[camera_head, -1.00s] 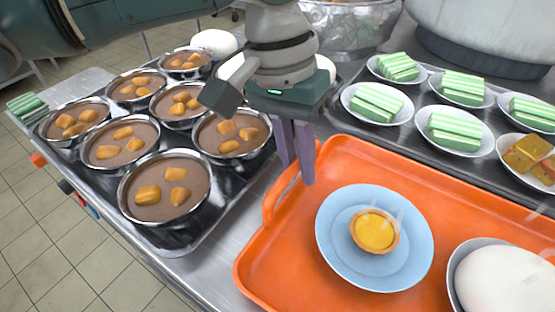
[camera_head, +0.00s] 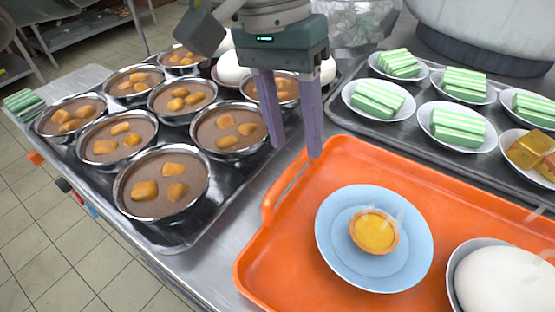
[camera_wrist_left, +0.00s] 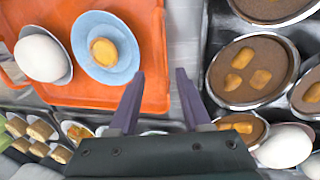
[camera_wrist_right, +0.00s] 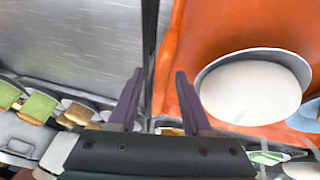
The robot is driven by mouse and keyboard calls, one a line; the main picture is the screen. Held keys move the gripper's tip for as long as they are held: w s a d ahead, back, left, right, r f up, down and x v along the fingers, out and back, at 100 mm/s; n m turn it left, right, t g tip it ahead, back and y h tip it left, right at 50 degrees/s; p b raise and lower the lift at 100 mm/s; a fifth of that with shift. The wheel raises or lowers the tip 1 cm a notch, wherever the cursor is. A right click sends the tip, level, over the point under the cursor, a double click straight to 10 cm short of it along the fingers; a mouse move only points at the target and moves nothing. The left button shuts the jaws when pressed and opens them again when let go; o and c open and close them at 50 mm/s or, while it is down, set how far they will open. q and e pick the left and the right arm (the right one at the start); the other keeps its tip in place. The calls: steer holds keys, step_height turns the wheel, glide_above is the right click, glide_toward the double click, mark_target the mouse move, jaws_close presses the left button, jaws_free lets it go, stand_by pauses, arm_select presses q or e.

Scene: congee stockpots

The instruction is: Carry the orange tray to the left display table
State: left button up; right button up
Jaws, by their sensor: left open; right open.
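The orange tray (camera_head: 300,255) lies flat on the metal counter, cut off at the right and bottom of the head view. It carries a blue plate with an egg tart (camera_head: 375,232) and a bowl with a white bun (camera_head: 510,278). My left gripper (camera_head: 294,150) is open above the tray's far left corner, near its handle side. In the left wrist view its fingers (camera_wrist_left: 158,88) straddle the line of the tray's edge (camera_wrist_left: 157,55), holding nothing. My right gripper (camera_wrist_right: 158,90) is open at the tray's opposite edge (camera_wrist_right: 168,75), outside the head view. Contact with the tray is unclear.
A dark tray (camera_head: 225,215) with several bowls of brown congee stands close at the left. Another dark tray (camera_head: 400,138) with plates of green-and-white cakes lies behind the orange tray. A large pale pot (camera_head: 490,25) stands at the back right. Tiled floor (camera_head: 50,255) shows at left.

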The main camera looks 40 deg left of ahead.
steer(key=shift+r, duration=0.1)
steer(key=shift+s+a+r, duration=0.1)
steer(key=shift+r, duration=0.15)
arm_select(q)
step_height(320, 180, up, 7)
steer(key=a, duration=0.1)
steer(key=shift+a, duration=0.2)
arm_select(e)
steer(key=v, duration=1.1)
steer(key=shift+s+r, duration=0.15)
arm_select(q)
steer(key=shift+s+f, duration=0.1)
